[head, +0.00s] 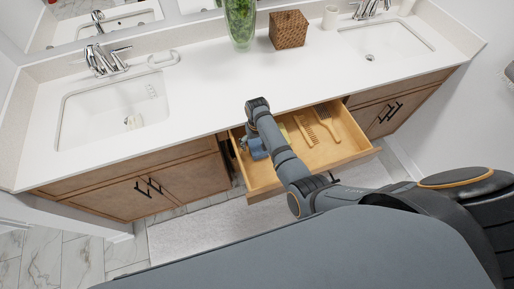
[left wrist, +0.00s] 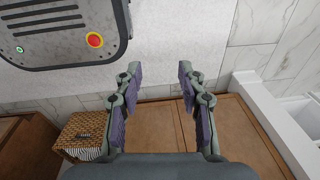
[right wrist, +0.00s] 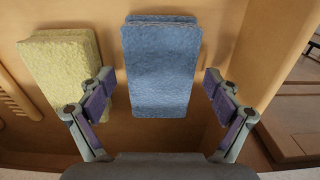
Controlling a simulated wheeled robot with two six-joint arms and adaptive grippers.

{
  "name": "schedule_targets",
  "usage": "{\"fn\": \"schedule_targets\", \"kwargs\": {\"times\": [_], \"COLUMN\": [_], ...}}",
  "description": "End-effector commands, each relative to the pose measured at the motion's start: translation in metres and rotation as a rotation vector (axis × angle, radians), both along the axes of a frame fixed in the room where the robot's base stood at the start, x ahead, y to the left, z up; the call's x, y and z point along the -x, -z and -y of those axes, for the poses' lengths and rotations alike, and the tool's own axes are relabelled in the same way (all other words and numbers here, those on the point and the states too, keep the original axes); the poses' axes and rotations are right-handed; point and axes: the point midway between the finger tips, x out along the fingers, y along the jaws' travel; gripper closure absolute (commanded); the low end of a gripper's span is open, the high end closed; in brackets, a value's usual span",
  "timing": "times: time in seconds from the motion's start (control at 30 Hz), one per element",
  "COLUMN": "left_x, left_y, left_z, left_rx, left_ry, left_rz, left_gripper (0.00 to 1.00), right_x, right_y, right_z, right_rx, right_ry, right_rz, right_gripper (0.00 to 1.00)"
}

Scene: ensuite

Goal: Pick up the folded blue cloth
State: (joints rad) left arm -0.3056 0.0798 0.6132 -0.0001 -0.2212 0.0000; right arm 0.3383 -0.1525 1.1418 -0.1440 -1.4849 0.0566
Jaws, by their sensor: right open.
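The folded blue cloth (right wrist: 160,65) lies in the open wooden drawer (head: 348,152). In the head view the cloth (head: 258,149) is partly hidden by my right arm. My right gripper (right wrist: 159,78) is open and empty above the drawer. In the right wrist view the cloth is ahead of the gripper, between the lines of its two fingers, with space on both sides. My left gripper (left wrist: 160,72) is open and empty, seen only in the left wrist view, over the floor and cabinet fronts.
A folded yellow cloth (right wrist: 62,72) lies left of the blue one in the right wrist view. A wooden brush (head: 327,122) and a comb (head: 305,130) are in the drawer. The white counter (head: 200,90) is above, holding a woven box (head: 289,30) and a vase (head: 240,22).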

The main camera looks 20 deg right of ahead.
Motion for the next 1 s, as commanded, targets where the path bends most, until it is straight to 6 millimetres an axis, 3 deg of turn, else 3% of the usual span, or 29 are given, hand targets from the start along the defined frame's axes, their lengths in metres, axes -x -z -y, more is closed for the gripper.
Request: {"fn": "schedule_targets", "kwargs": {"times": [0.07,0.17,0.47,0.77,1.0], "left_x": [-0.011,-0.019,-0.013,-0.007,-0.007], "left_y": [-0.002,-0.003,-0.002,-0.003,-0.018], "left_z": [0.0,0.0,0.0,0.0,0.0], "left_rx": [0.0,0.001,0.001,0.0,0.0], "left_ry": [0.0,0.001,0.001,0.001,0.001], "left_rz": [0.017,0.03,0.021,0.011,0.012], "left_gripper": [0.6,0.6,0.6,0.6,0.6], "right_x": [0.0,0.0,0.0,0.0,-0.002], "right_y": [-0.001,-0.001,-0.001,-0.002,-0.018], "right_z": [0.0,0.0,0.0,0.0,0.001], "right_rx": [0.0,0.0,0.0,0.0,0.0], "right_ry": [0.0,0.0,0.0,0.0,0.0], "right_rz": [0.0,0.0,0.0,0.0,0.001], "right_gripper": [0.12,0.26,0.67,0.68,0.68]}}
